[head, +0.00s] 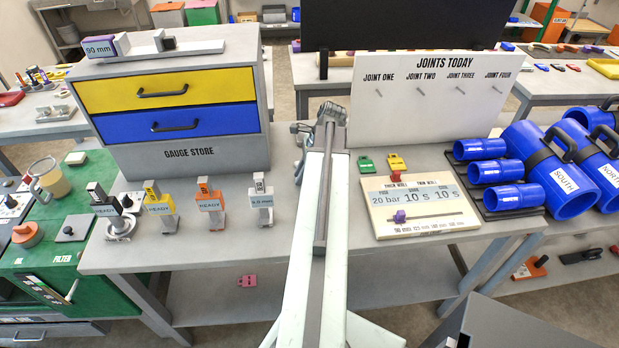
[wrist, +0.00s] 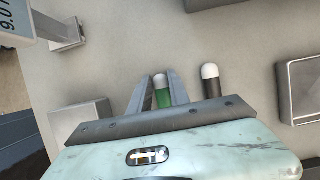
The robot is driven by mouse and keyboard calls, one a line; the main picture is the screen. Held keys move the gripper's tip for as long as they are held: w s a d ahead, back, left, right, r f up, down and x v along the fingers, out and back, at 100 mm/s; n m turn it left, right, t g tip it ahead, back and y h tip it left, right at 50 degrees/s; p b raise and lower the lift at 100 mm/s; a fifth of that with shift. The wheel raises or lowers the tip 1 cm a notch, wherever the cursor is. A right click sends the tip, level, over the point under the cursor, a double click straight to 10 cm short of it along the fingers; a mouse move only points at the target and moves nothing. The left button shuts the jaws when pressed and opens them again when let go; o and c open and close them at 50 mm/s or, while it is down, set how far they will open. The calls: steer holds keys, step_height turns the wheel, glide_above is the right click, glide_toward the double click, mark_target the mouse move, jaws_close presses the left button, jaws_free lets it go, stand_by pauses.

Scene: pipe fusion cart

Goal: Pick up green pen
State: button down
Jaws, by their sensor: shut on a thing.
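The green pen (wrist: 163,99) has a pale rounded end and shows between the two fingers of my gripper (wrist: 160,86) in the wrist view. The fingers are shut on it, one on each side. Its lower part is hidden by my gripper body. In the head view my gripper (head: 331,112) is at the far end of my arm, over the back of the table, between the gauge store and the white board. I cannot make out the green pen there.
A dark pen (wrist: 212,90) with a white end is just right of my fingers. Metal blocks (wrist: 302,92) lie to both sides. The gauge store (head: 190,157) stands left, the joints board (head: 440,90) right. A pale panel (head: 426,218) lies right of my arm.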

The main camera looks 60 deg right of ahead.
step_height(320, 180, up, 10)
steer(key=p, duration=1)
